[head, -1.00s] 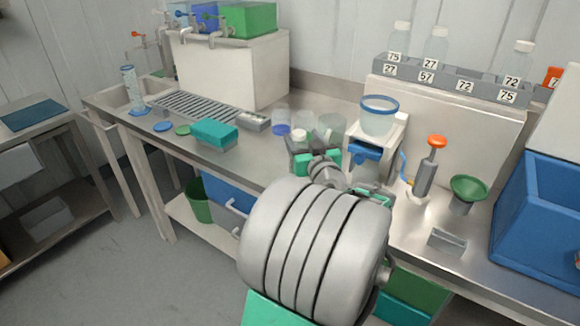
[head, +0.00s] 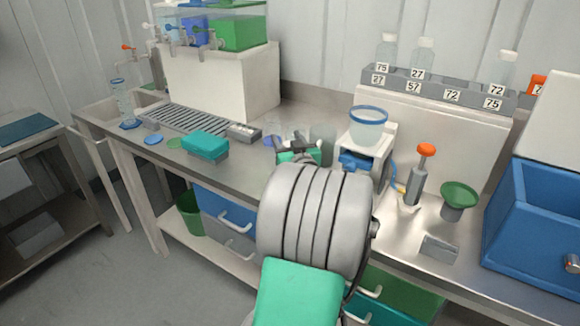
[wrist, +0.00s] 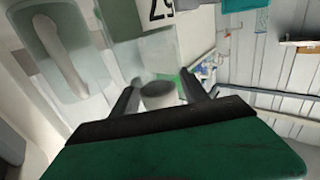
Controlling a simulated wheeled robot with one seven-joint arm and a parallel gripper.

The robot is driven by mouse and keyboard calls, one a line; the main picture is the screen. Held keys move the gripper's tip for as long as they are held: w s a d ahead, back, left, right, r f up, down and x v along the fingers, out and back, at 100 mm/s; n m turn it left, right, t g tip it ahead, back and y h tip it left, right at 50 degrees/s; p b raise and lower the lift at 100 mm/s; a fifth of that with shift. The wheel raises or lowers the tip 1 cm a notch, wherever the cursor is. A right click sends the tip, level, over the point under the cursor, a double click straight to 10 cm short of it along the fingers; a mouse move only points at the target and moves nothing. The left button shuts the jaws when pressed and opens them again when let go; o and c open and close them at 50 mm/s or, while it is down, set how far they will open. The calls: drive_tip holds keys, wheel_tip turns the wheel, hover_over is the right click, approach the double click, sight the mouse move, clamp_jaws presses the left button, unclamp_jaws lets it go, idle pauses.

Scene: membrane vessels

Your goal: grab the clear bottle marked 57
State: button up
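In the head view my gripper (head: 298,146) is over the bench among the clear vessels. My arm and gripper mostly hide the bottle there.
Clear vessels (head: 322,140) stand close beside my gripper. A blue-rimmed vessel (head: 367,128) sits on a white stand to the right. A shelf (head: 430,85) holds bottles marked 75, 27 and 72. A teal block (head: 205,145) lies to the left.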

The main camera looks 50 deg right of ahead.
clamp_jaws()
idle(0.3)
idle(0.8)
